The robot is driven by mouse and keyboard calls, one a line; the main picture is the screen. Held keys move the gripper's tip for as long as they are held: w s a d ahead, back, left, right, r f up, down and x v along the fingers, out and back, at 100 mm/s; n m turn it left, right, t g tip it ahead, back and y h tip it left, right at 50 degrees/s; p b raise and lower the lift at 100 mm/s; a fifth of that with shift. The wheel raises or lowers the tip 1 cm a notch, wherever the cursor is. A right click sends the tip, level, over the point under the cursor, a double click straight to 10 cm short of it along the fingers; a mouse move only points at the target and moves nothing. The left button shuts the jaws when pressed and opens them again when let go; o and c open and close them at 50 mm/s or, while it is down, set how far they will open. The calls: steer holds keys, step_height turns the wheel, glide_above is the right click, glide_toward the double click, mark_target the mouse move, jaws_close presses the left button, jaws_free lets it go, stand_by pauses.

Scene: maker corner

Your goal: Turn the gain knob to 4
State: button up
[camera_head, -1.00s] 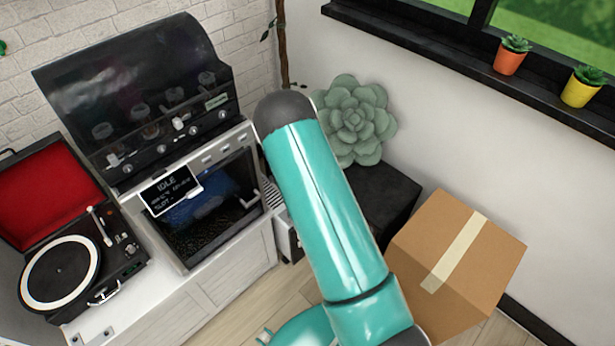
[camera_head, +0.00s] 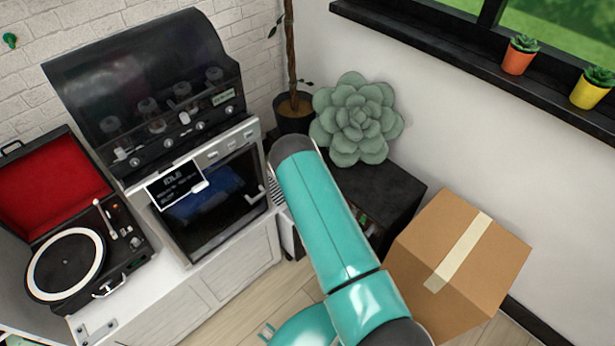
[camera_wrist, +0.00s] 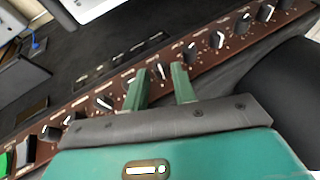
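In the wrist view, a brown control panel (camera_wrist: 205,62) carries a slanting row of several dark knobs with white pointer marks. Its labels are too small and blurred to read, so I cannot tell which knob is the gain knob. My gripper (camera_wrist: 160,72) has two green fingers spread apart over the panel. One knob (camera_wrist: 159,72) shows in the gap between the fingertips; I cannot tell whether they touch it. Another knob (camera_wrist: 104,103) is left of the fingers, and one (camera_wrist: 218,39) is to the right. The head view shows neither panel nor fingertips clearly.
In the wrist view, a green button (camera_wrist: 5,163) sits at the lower left, and a dark rounded object (camera_wrist: 285,80) is at right. The head view shows a black-hooded machine (camera_head: 150,90), a record player (camera_head: 70,262), a cardboard box (camera_head: 425,255) and a succulent (camera_head: 357,118).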

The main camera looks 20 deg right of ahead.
steer(key=shift+w+f, duration=0.2)
steer(key=shift+f, duration=0.2)
steer(key=shift+c, duration=0.2)
jaws_close()
steer(key=shift+w+g, duration=0.1)
steer(key=shift+g, duration=0.3)
steer(key=shift+w+a+n+g+h, duration=0.15)
steer(key=shift+g+h, duration=0.15)
steer(key=shift+g, duration=0.3)
steer(key=shift+w+d+n+g+h, duration=0.1)
steer(key=shift+w+n+g+h, duration=0.15)
steer(key=shift+g, duration=0.35)
steer(key=shift+w+a+n+g+h, duration=0.1)
steer(key=shift+g+h, duration=0.25)
steer(key=shift+g, duration=0.25)
steer(key=shift+r+g, duration=0.1)
steer(key=shift+g, duration=0.4)
